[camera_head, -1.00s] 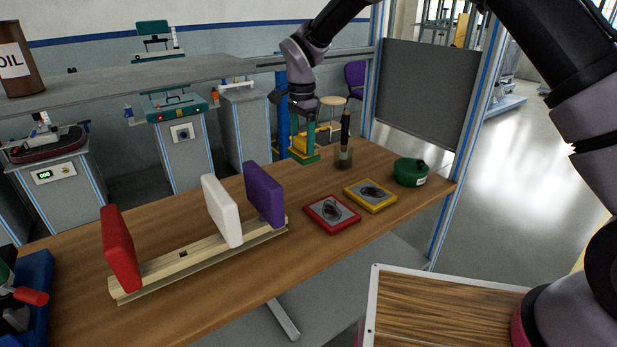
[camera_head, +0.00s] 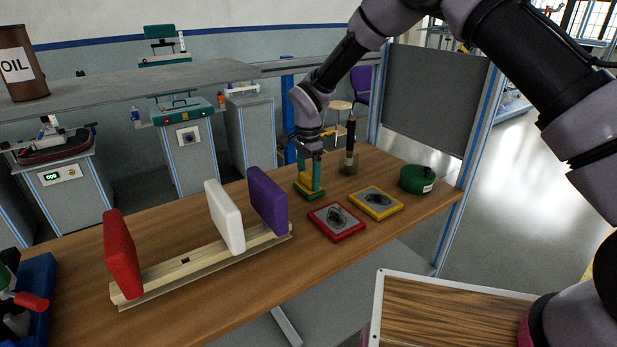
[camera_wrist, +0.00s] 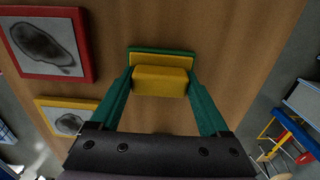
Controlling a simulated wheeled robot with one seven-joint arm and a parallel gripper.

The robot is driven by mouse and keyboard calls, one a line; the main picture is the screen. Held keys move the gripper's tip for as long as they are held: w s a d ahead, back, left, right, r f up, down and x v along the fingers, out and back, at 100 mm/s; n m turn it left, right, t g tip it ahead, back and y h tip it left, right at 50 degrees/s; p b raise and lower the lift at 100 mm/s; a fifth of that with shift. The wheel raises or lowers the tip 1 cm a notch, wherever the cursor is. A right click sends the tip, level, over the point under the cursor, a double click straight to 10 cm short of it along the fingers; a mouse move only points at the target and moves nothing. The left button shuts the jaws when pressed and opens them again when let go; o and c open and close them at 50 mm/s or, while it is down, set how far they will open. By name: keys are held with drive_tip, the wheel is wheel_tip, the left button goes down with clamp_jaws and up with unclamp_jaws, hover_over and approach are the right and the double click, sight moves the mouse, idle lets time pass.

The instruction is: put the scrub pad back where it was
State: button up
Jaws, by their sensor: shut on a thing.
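The scrub pad (camera_head: 306,182), a yellow block on a green base, is at the back of the wooden table, left of the dark upright tool in its holder. My gripper (camera_head: 310,178) reaches down from above with its green fingers on either side of the pad. In the wrist view the scrub pad (camera_wrist: 160,82) sits between the two fingertips, and my gripper (camera_wrist: 160,72) is shut on it. The pad is level, at or just above the tabletop; I cannot tell whether it touches.
A red-framed plate (camera_head: 337,221) and a yellow-framed plate (camera_head: 376,203) lie to the right, with a green round container (camera_head: 417,179) beyond. A wooden rack (camera_head: 200,268) holds red (camera_head: 122,254), white (camera_head: 225,217) and purple (camera_head: 267,201) slabs. A dark tool (camera_head: 350,140) stands close by.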

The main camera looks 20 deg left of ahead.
sight(308, 175)
drive_tip(key=o, duration=1.2)
drive_tip(key=shift+f, duration=0.15)
drive_tip(key=shift+c, duration=0.2)
wheel_tip(308, 175, up, 12)
